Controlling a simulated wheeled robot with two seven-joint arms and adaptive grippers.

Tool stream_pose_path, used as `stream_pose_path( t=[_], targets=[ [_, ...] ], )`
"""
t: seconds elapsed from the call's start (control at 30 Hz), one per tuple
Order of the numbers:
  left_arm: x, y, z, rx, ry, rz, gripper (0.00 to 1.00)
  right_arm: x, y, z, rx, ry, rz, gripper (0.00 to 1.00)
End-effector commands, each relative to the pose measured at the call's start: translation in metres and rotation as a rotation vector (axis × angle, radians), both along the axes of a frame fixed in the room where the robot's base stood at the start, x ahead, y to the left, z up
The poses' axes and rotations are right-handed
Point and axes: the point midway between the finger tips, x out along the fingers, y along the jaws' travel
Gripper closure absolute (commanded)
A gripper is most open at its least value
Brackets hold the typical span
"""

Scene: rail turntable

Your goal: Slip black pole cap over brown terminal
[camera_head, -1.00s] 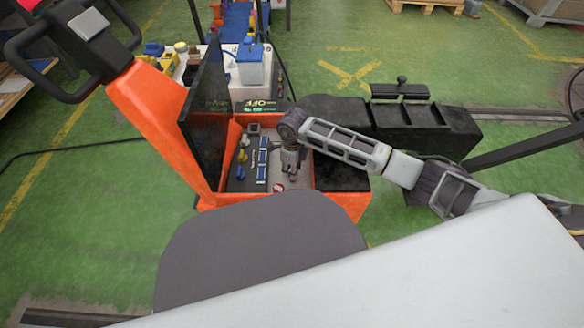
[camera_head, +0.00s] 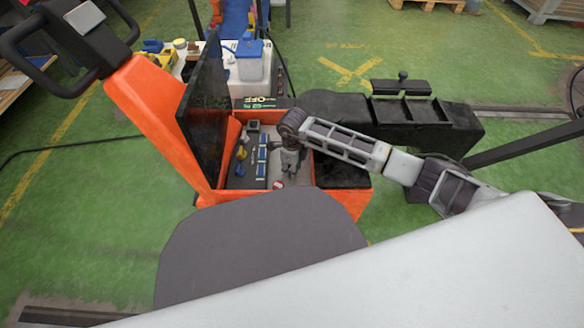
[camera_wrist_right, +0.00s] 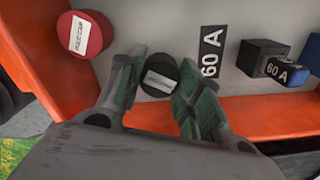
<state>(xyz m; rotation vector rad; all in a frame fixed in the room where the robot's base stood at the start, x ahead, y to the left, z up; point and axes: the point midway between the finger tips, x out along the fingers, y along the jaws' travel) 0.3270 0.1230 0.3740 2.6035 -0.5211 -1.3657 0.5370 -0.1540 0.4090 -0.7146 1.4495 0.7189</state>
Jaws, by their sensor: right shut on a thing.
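In the right wrist view, a round black pole cap (camera_wrist_right: 160,75) with a pale label on top sits between the green-padded fingers of my right gripper (camera_wrist_right: 160,82). The gripper is shut on it. Whether the cap touches the pale floor beneath it I cannot tell. In the head view, my right gripper (camera_head: 290,168) reaches down into the orange truck's open compartment. The cap is too small to make out there. I cannot make out the brown terminal in either view. My left gripper is not in view.
A red cap (camera_wrist_right: 84,36) with a white label stands left of the gripper in the wrist view. A black block (camera_wrist_right: 262,56) with a 60 A tag is at the right. The orange compartment wall (camera_wrist_right: 262,118) runs close by. An upright black lid (camera_head: 207,105) stands left of the compartment.

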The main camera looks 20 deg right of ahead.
Motion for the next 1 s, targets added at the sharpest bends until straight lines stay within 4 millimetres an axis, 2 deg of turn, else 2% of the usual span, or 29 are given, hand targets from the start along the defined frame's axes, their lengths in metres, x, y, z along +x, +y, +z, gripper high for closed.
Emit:
stream_pose_path(
  t=[0.03,0.33,0.37,0.53,1.0],
  targets=[
    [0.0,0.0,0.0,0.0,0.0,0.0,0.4,-0.002,-0.007,-0.004,-0.01,0.008,-0.009,0.84],
    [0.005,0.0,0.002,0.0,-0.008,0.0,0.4,-0.002,-0.007,-0.006,-0.011,0.009,-0.009,0.84],
    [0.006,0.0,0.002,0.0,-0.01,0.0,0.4,-0.002,-0.007,-0.006,-0.011,0.009,-0.009,0.63],
    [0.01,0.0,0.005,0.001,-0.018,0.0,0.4,-0.002,-0.007,-0.006,-0.011,0.009,-0.009,0.41],
    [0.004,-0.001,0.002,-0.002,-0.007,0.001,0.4,-0.001,-0.007,-0.002,-0.012,0.008,-0.01,0.4]
  ],
)
